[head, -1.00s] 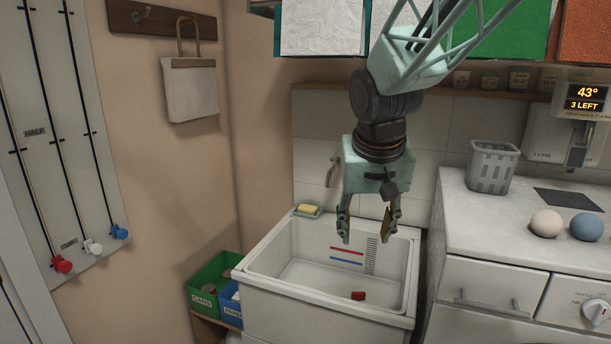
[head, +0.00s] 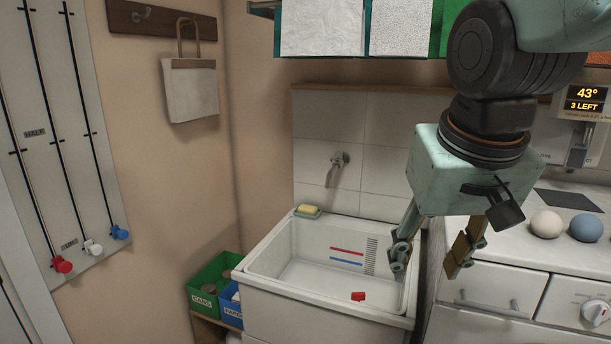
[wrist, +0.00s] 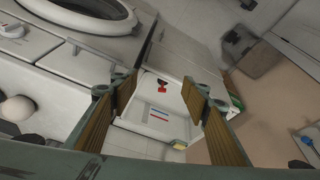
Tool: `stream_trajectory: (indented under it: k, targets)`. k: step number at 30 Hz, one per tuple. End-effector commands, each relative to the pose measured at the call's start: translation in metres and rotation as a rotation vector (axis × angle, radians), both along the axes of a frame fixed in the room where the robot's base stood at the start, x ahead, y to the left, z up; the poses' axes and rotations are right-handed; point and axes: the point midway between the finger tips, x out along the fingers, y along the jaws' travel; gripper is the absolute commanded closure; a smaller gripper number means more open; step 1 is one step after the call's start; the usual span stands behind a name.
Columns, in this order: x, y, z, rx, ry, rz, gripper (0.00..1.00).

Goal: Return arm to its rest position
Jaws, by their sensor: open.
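My gripper (head: 432,262) is open and empty in the head view, hanging from my arm with its fingers pointing down. It is at the right side of the white sink (head: 262,264), in front of the edge of the white counter. In the wrist view, the two fingers with tan pads (wrist: 158,112) stand wide apart, with the sink basin showing between them. A small red object (head: 358,296) lies in the sink, apart from my gripper. It also shows in the wrist view (wrist: 162,89).
A green bin (head: 207,284) and a blue bin (head: 229,307) stand left of the sink. A yellow soap bar (head: 308,210) sits on the sink's back rim. A white ball (head: 546,224) and a blue ball (head: 586,228) rest on the counter. Hanging panels (head: 323,27) are above.

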Motion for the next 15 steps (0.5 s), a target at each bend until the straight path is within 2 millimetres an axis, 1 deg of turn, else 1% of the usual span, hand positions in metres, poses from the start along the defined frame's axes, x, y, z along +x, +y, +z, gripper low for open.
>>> stream_trajectory:
  k: [1,3,15]
  targets:
    - [-0.010,-0.002,0.002,0.001,-0.001,-0.001,0.57]
    - [-0.024,-0.005,0.003,0.003,0.000,0.000,0.57]
    - [-0.099,-0.013,0.002,0.015,0.005,0.012,0.57]
